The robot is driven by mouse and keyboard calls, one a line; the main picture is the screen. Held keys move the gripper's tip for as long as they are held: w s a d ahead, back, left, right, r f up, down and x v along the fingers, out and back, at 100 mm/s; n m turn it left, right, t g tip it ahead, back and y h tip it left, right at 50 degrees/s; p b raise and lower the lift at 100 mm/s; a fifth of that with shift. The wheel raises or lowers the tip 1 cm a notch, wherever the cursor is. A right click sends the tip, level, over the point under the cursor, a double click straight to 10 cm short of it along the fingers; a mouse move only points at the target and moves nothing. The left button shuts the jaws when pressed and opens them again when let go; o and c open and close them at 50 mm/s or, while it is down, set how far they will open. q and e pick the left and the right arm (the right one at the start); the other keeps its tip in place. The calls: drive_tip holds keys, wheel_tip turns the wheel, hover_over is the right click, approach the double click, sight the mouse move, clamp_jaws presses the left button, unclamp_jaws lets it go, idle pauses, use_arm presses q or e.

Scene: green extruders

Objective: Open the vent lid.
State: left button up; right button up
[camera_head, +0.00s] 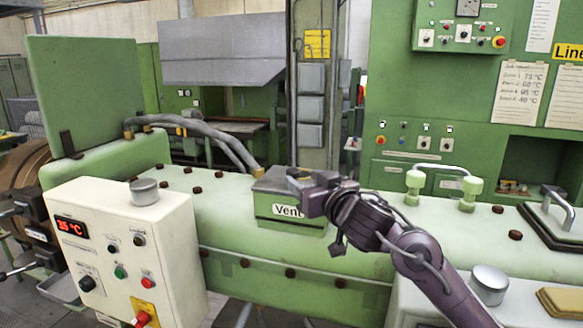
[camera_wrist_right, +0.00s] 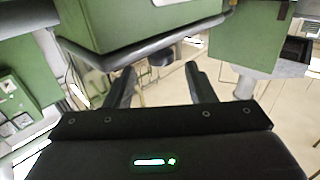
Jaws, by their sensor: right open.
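The vent box (camera_head: 262,205) is green, carries a "Vent" label and stands on the pale green extruder barrel. Its lid (camera_head: 268,182) looks shut, and its right part is hidden behind my gripper. My right gripper (camera_head: 304,190) is at the box's right upper side, close to the lid; I cannot tell whether it touches. In the right wrist view its two dark fingers (camera_wrist_right: 162,85) are apart with nothing held between them. A green body with a dark rim (camera_wrist_right: 140,42) lies just beyond them.
A cream control box (camera_head: 120,250) with buttons and a red display stands at front left. Brown bolts dot the barrel (camera_head: 225,195). A green-capped handle pipe (camera_head: 443,180) and a dark-rimmed hatch with a handle (camera_head: 553,222) stand to the right. Grey hoses (camera_head: 215,133) run behind.

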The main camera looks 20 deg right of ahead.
sight(297, 172)
drive_tip(key=w, duration=0.1)
drive_tip(key=w+p, duration=0.1)
drive_tip(key=w+a, duration=0.1)
drive_tip(key=shift+w+r+p, duration=0.3)
drive_tip(key=shift+w+p, duration=0.05)
drive_tip(key=shift+w, duration=0.05)
drive_tip(key=shift+w+a+f, duration=0.1)
drive_tip(key=shift+w+f, duration=0.2)
drive_tip(key=shift+w, duration=0.6)
drive_tip(key=c, duration=0.6)
use_arm(q)
drive_tip(key=shift+s+r, duration=0.45)
drive_tip(key=shift+r, duration=0.2)
drive_tip(key=shift+s+r, duration=0.45)
drive_tip(key=shift+r, duration=0.15)
use_arm(e)
clamp_jaws()
